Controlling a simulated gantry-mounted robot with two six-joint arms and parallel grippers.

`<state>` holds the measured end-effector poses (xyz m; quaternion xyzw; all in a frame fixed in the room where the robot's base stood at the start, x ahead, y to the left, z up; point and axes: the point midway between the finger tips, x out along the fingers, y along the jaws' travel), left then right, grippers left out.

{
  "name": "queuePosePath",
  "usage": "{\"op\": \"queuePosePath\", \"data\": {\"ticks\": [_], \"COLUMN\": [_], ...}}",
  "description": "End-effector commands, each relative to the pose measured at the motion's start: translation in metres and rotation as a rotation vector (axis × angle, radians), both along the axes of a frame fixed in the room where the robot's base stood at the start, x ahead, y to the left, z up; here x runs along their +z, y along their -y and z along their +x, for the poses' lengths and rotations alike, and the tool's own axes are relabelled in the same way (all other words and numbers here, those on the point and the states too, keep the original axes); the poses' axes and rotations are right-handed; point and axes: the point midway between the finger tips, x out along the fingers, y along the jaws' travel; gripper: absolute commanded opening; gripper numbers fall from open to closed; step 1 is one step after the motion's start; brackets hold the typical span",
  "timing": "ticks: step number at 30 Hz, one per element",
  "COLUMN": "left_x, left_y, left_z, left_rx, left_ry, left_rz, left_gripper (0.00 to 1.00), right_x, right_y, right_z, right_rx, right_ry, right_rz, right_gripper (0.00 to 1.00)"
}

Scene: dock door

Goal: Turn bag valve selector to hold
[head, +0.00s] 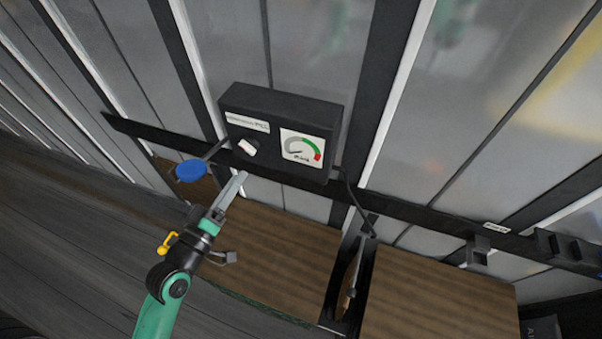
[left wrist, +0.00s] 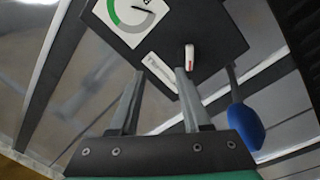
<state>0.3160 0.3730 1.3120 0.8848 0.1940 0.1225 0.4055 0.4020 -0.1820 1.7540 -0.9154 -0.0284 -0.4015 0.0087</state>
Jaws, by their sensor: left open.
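The box also carries a gauge (head: 303,148) with green and red bands. The selector shows in the left wrist view (left wrist: 190,58) as a white pointer with a red mark. My left gripper (head: 239,178) is just below the selector, apart from it. Its two fingers (left wrist: 158,88) are spread in the left wrist view, with nothing between them. My right gripper is not in view.
A blue round knob (head: 190,171) on a lever sticks out left of the box, close to my left gripper. A black rail (head: 420,213) runs across the door. Brown cartons (head: 275,255) stand below, with a dark hose between them.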

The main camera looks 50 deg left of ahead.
Motion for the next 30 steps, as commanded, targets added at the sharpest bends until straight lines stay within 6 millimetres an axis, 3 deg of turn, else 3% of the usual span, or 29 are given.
{"op": "queuePosePath", "data": {"ticks": [1,3,10,24,30], "left_x": [-0.022,-0.032,-0.028,-0.027,-0.028], "left_y": [-0.005,-0.011,-0.017,-0.063,-0.072], "left_z": [-0.014,-0.024,-0.019,0.061,0.076], "left_rx": [0.035,0.063,0.073,0.071,0.070], "left_ry": [-0.034,-0.053,-0.051,-0.050,-0.051], "left_rz": [-0.024,-0.037,-0.032,-0.030,-0.032], "left_gripper": [0.47,0.47,0.47,0.47,0.47], "right_x": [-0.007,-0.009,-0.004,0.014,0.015], "right_y": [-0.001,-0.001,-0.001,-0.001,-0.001], "right_z": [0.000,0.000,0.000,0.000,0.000], "right_rx": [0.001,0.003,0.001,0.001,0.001], "right_ry": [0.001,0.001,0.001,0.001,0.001], "right_rz": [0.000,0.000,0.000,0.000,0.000], "right_gripper": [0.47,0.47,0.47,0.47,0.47]}}
